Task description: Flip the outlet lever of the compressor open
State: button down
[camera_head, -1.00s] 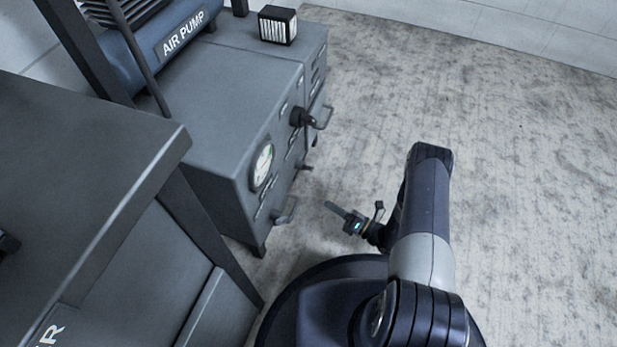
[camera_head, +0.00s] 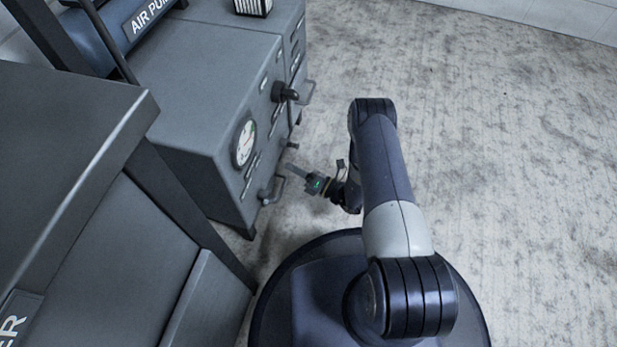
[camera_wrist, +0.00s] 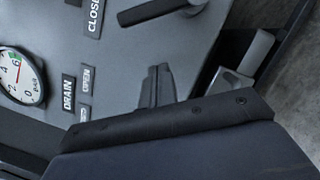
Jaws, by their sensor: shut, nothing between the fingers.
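The compressor (camera_head: 195,95) is a grey cabinet at the upper left of the head view, with a blue tank marked AIR PUMP on top. A black lever (camera_head: 286,92) sticks out of its front panel; a black lever bar (camera_wrist: 160,10) shows at the top of the wrist view, near a CLOSED label (camera_wrist: 95,16). I cannot tell which lever is the outlet one. My gripper (camera_head: 290,168) is shut and empty, low in front of the panel. In the wrist view its fingertips (camera_wrist: 157,72) point at the panel, below the black bar and apart from it.
A round gauge (camera_head: 244,142) and a grey handle (camera_head: 272,190) are on the panel. DRAIN (camera_wrist: 68,94) and OPEN (camera_wrist: 86,78) labels show in the wrist view. A dark grey cabinet (camera_head: 60,150) stands close at left. The floor at right is clear.

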aim_at(292, 145)
jog(key=shift+w+d+r+b, duration=0.2)
jog(key=shift+w+r+b, duration=0.1)
jog(key=shift+w+r, duration=0.45)
jog(key=shift+w+d+r+b, duration=0.2)
jog(key=shift+w+r, duration=0.25)
jog(key=shift+w, duration=0.45)
jog(key=shift+r+m+p, duration=0.25)
jog(key=shift+m+p, duration=0.1)
jog(key=shift+m, duration=0.65)
